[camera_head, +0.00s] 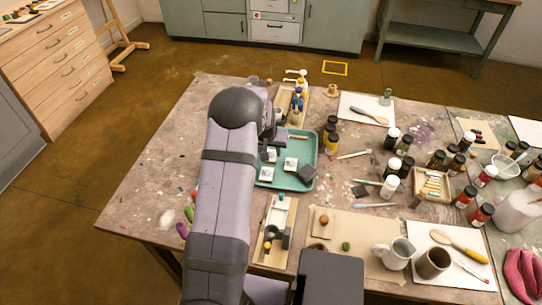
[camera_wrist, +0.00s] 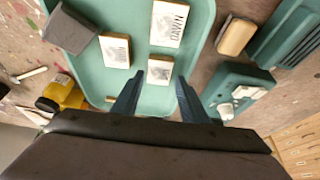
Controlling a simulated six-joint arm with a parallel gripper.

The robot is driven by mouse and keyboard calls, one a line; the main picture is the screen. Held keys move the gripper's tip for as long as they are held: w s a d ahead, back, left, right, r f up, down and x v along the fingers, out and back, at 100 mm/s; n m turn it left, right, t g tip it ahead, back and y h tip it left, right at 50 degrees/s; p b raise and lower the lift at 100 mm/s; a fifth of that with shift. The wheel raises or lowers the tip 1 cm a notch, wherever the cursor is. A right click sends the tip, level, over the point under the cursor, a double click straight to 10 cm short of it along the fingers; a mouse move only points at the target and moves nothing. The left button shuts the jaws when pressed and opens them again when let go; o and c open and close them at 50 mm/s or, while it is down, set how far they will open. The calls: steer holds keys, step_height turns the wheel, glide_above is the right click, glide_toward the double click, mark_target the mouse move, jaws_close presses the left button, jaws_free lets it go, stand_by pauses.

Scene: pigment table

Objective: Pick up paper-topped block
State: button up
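Several blocks with white paper tops lie in a teal tray (camera_head: 300,142). In the wrist view, one block (camera_wrist: 160,70) appears between and just beyond the fingertips of my gripper (camera_wrist: 160,82). A second block (camera_wrist: 115,50) lies to its left, and a larger one (camera_wrist: 170,22) with dark lettering lies above it. The head view shows paper-topped blocks (camera_head: 290,164) and (camera_head: 266,174) in the tray. My gripper is open and empty above the tray.
A dark grey block (camera_wrist: 70,30) rests at the tray's side; it also shows in the head view (camera_head: 308,172). A yellow-bodied bottle (camera_wrist: 62,92) stands near the tray. A teal holder (camera_wrist: 235,85) with white pieces lies to the right. Paint bottles (camera_head: 392,138) crowd the table's right side.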

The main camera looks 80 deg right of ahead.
mark_target(271, 155)
steer(key=shift+p+x, duration=0.55)
steer(key=shift+x, duration=1.4)
steer(key=shift+s, duration=0.1)
steer(key=c, duration=0.7)
steer(key=shift+r, duration=0.15)
